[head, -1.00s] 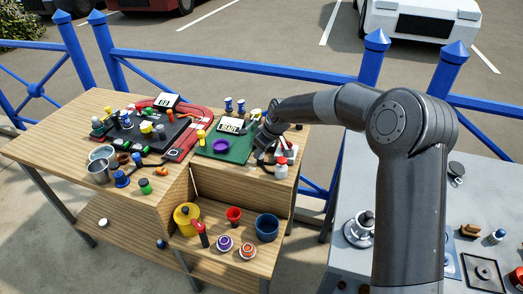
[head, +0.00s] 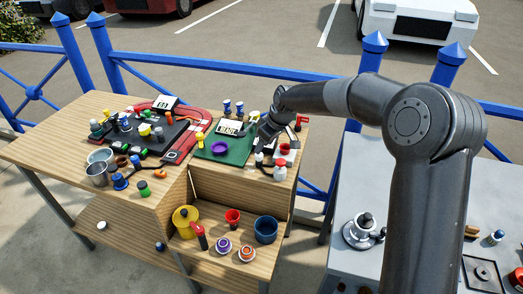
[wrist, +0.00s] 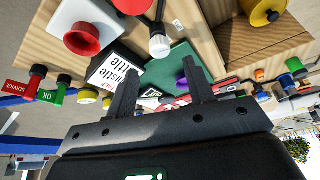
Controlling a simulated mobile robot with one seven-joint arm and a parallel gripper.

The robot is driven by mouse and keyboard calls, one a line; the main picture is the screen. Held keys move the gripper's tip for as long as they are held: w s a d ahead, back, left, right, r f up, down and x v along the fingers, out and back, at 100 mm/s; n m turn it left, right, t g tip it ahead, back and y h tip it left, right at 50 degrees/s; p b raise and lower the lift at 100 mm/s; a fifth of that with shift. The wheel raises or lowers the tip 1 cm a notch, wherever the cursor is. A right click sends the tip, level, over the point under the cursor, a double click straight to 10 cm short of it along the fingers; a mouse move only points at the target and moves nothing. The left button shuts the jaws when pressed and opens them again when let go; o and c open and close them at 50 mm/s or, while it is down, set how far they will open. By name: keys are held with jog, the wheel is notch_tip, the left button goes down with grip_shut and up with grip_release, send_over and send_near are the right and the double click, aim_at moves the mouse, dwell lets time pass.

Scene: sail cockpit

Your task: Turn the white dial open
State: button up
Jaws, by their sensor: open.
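A small white knob (wrist: 160,44) on a dark stem shows in the wrist view, just beyond my fingertips; it may be the white dial, but no dial marks are readable. In the head view, small white-topped pieces (head: 280,163) stand at the right end of the wooden table, and I cannot tell which is the dial. My gripper (wrist: 158,72) is open, with nothing between its fingers. In the head view, my gripper (head: 264,139) hangs over the green mat's right edge, apart from the white pieces.
A red cup-shaped piece (wrist: 82,39) on a white block stands near the knob. The green mat (head: 238,151) holds a purple ring (head: 219,148) and a white card (head: 228,128). Red and green labelled pieces (wrist: 50,96) lie at the left in the wrist view. A blue railing runs behind.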

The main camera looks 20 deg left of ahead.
jog(key=v, duration=0.5)
dwell(0.3)
jog(key=s+d+r+m+t+h, duration=0.15)
jog(key=s+d+r+m, duration=0.25)
jog(key=s+d+r, duration=0.5)
jog(key=s+d+r+m+t+h, duration=0.1)
jog(key=s+d+r+m+h, duration=0.15)
jog(key=s+d, duration=0.8)
jog(key=s+d+f+m+t, duration=0.1)
jog(key=s+d+m, duration=0.6)
jog(key=s+d, duration=0.6)
jog(key=shift+s+d+f, duration=0.15)
jog(key=shift+d+f, duration=0.1)
jog(key=shift+d, duration=0.5)
